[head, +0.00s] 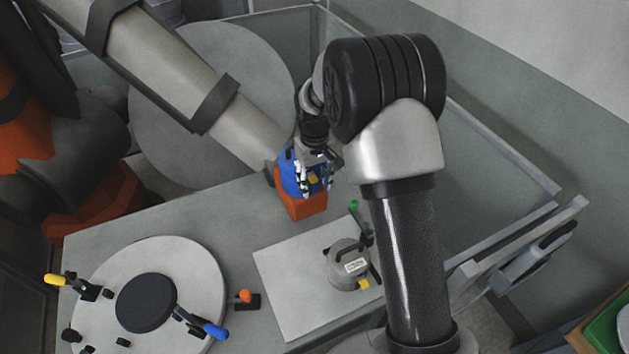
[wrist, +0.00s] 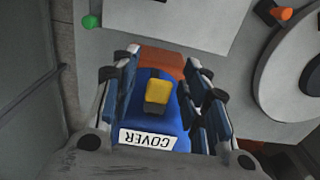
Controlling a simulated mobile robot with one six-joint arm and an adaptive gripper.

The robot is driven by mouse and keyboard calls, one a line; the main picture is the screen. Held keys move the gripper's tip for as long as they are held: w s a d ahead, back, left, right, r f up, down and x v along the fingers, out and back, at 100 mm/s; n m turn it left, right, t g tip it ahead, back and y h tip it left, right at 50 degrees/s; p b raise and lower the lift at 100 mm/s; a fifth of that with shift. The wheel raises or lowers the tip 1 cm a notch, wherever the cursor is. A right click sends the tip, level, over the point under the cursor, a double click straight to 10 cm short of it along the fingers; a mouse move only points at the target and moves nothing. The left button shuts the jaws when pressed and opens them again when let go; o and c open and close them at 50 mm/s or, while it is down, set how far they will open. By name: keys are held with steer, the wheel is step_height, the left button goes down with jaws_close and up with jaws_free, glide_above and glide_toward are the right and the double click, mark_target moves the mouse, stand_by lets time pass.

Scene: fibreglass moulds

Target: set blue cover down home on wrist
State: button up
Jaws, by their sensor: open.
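The blue cover (head: 288,180) is at the end of a large grey robot arm (head: 245,130), against an orange wrist block (head: 302,207). In the wrist view the cover (wrist: 175,125) shows a yellow knob (wrist: 158,92) and a white COVER label, with the orange block (wrist: 163,62) just beyond it. I cannot tell whether the cover sits fully flush. My gripper (head: 315,187) is at the cover from above. In the wrist view my gripper (wrist: 157,75) is open, with its fingers on either side of the cover. My fingers partly hide the cover's sides.
A pale plate (head: 285,275) carries a grey round fixture (head: 345,262) with clamps. A round disc (head: 215,270) with a black pad and yellow, blue and orange handled clamps is at lower left. A large grey disc (head: 200,85) stands behind the arm. The table between is bare.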

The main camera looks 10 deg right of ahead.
step_height(320, 180, up, 12)
steer(key=shift+r, duration=0.15)
stand_by(0.5)
steer(key=s+r+m+t+b, duration=0.1)
steer(key=s+r+b, duration=0.2)
steer(key=s, duration=0.5)
steer(key=s+r+t+b, duration=0.1)
steer(key=s+r+b, duration=0.15)
steer(key=s, duration=0.45)
steer(key=s+f+m+t+b, duration=0.1)
steer(key=s+f+b, duration=0.5)
steer(key=s, duration=1)
steer(key=shift+s+f+t, duration=0.4)
steer(key=shift+f+t, duration=0.4)
